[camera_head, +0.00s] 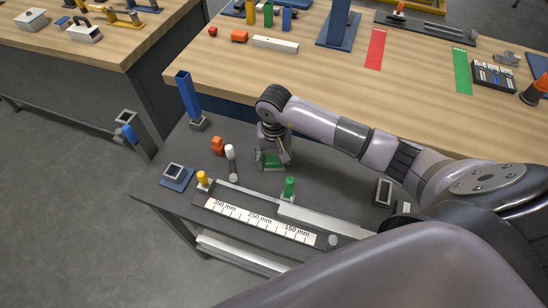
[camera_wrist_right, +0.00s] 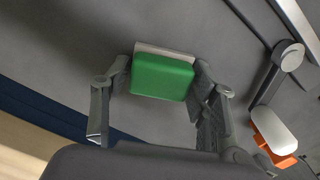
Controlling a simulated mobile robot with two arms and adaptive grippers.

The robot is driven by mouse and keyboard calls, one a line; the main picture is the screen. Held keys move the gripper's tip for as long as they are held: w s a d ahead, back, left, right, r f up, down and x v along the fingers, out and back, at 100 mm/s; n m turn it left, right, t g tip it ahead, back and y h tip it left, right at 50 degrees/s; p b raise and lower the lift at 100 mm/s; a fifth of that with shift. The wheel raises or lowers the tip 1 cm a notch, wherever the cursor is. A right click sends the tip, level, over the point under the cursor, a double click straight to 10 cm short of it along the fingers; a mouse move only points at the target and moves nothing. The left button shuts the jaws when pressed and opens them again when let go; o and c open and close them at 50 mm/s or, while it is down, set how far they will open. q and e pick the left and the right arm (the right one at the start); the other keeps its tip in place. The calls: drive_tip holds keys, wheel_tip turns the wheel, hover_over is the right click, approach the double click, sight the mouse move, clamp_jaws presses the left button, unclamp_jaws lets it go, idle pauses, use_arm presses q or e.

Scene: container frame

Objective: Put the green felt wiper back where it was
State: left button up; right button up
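The green felt wiper, a green block with a pale backing, shows in the right wrist view (camera_wrist_right: 162,77) and in the head view (camera_head: 272,161). My right gripper (camera_head: 272,165) points down over the dark table, behind the ruler rail. I cannot tell whether the wiper touches the tabletop. My left gripper is not in view.
On the dark table (camera_head: 150,190) stand a white-topped lever (camera_head: 231,158), an orange block (camera_head: 217,145), a blue holder (camera_head: 187,92) and a square-framed blue block (camera_head: 177,176).

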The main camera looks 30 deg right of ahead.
sight(274, 157)
drive_tip(key=o, duration=0.3)
drive_tip(key=shift+r, duration=0.1)
drive_tip(key=shift+r+p, duration=0.25)
drive_tip(key=shift+p, duration=0.05)
wheel_tip(274, 157, up, 12)
drive_tip(key=b, duration=0.4)
drive_tip(key=shift+f, duration=0.15)
